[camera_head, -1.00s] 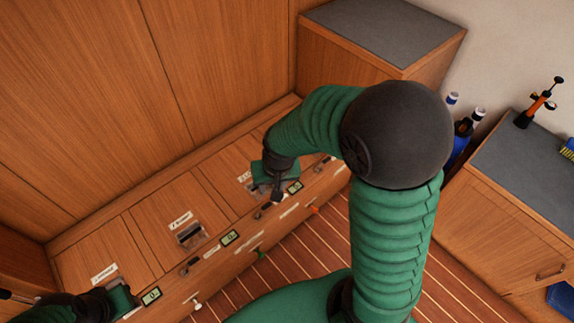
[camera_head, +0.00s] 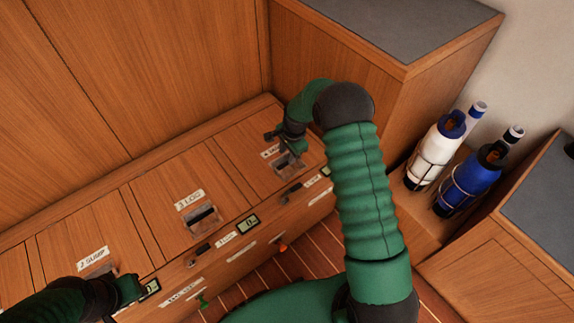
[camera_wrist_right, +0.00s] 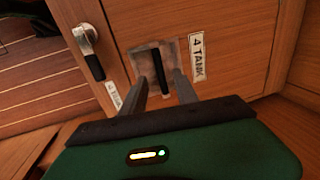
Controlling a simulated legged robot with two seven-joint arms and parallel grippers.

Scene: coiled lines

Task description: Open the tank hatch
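The tank hatch (camera_head: 240,150) is a wooden lid at the right end of the bench, lying flat. Its "4 TANK" label (camera_wrist_right: 197,57) reads clearly in the right wrist view. Beside the label is a clear recessed plate with a dark upright handle bar (camera_wrist_right: 159,68). My right gripper (camera_wrist_right: 161,82) is open, its two fingers spread on either side of the bar. In the head view my right gripper (camera_head: 291,148) is over the hatch's pull, partly hiding it. My left gripper (camera_head: 128,290) is at lower left near the sump hatch; its fingers are not clear.
A latch (camera_wrist_right: 88,50) with a black grip sits on the bench front beside the hatch. Other labelled hatches (camera_head: 160,205) lie to the left. A tall cabinet (camera_head: 350,70) stands behind at right. White (camera_head: 436,150) and blue (camera_head: 470,182) bottles stand right of my arm.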

